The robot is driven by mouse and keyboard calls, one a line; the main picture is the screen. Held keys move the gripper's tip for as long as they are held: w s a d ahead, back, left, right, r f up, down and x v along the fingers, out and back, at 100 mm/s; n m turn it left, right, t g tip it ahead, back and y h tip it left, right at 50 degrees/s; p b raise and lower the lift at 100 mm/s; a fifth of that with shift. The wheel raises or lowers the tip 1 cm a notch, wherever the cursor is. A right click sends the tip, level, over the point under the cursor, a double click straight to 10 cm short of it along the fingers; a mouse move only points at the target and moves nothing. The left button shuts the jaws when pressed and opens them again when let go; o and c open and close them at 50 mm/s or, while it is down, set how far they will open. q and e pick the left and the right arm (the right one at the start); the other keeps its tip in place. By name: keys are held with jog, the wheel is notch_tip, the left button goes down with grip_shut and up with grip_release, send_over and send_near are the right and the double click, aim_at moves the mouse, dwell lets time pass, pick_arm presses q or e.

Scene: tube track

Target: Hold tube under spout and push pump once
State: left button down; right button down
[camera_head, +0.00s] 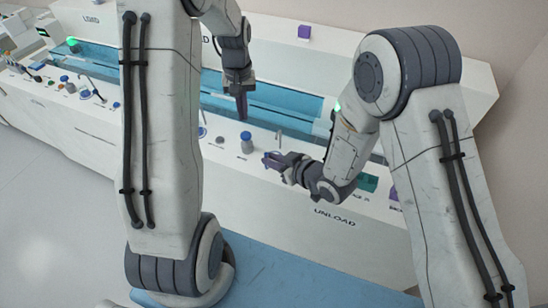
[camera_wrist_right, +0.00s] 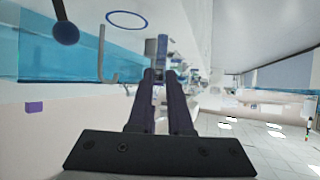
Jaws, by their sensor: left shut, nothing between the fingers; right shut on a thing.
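My left gripper (camera_head: 242,115) is shut and empty, pointing down a little above a blue-topped pump (camera_head: 246,143) on the white bench ledge. A gap shows between the fingertips and the pump top. My right gripper (camera_head: 270,158) is low in front of the ledge, shut on a small bluish tube. In the right wrist view, the tube (camera_wrist_right: 162,46) stands out between the fingertips (camera_wrist_right: 161,72). A thin hooked spout (camera_head: 278,136) rises right of the pump, near the right gripper. A thin grey hook, apparently the spout (camera_wrist_right: 106,60), shows left of the tube in the wrist view.
A blue track (camera_head: 285,103) runs behind the ledge. Several small knobs and caps (camera_head: 66,80) line the ledge at left. A purple block (camera_head: 304,32) sits on the rear shelf and another (camera_head: 393,193) at the front right. "UNLOAD" marks the bench front.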

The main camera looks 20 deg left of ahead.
jog(key=s+r, duration=0.1)
jog(key=s+r+p, duration=0.1)
jog(key=r+p, duration=0.1)
jog(key=r, duration=0.1)
jog(key=shift+s+r, duration=0.1)
jog(key=shift+s, duration=0.3)
dwell(0.4)
